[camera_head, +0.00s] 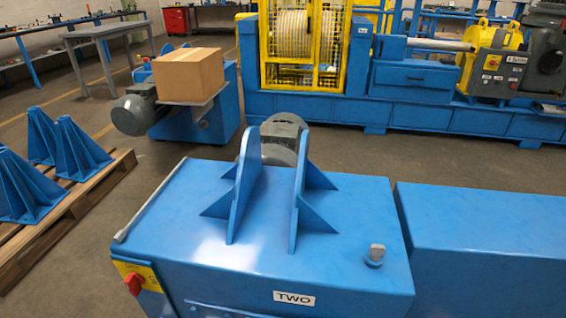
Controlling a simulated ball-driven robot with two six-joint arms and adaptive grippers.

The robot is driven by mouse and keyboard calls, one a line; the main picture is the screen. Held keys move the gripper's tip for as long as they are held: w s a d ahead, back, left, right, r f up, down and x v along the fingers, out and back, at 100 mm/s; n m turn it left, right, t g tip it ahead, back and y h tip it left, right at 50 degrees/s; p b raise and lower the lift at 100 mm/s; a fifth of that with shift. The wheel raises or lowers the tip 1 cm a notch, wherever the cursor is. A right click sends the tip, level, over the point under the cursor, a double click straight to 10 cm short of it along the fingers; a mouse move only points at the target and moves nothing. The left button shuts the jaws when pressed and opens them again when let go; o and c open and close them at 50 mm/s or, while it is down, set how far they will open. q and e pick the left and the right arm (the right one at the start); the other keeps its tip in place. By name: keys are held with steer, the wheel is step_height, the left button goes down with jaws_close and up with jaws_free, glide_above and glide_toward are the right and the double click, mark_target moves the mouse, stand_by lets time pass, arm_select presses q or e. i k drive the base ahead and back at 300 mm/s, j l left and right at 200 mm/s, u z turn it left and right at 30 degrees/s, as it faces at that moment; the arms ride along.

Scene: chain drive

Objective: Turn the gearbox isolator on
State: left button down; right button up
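The blue gearbox housing (330,245) with a "TWO" label (294,299) fills the lower middle of the head view. A red rotary switch (134,284) sits on a yellow plate (146,271) at its left front corner; I take it to be the isolator, and its exact setting is too small to read. A small grey knob-like part (376,252) stands on a round blue base on the housing's top right. Neither of my grippers is in view.
A pallet (75,205) with blue brackets stands left. A cardboard box (188,75) rests on a blue machine behind. Another blue housing (485,240) adjoins at right. Floor between is clear.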

mark_target(133, 281)
steer(key=u, duration=1.1)
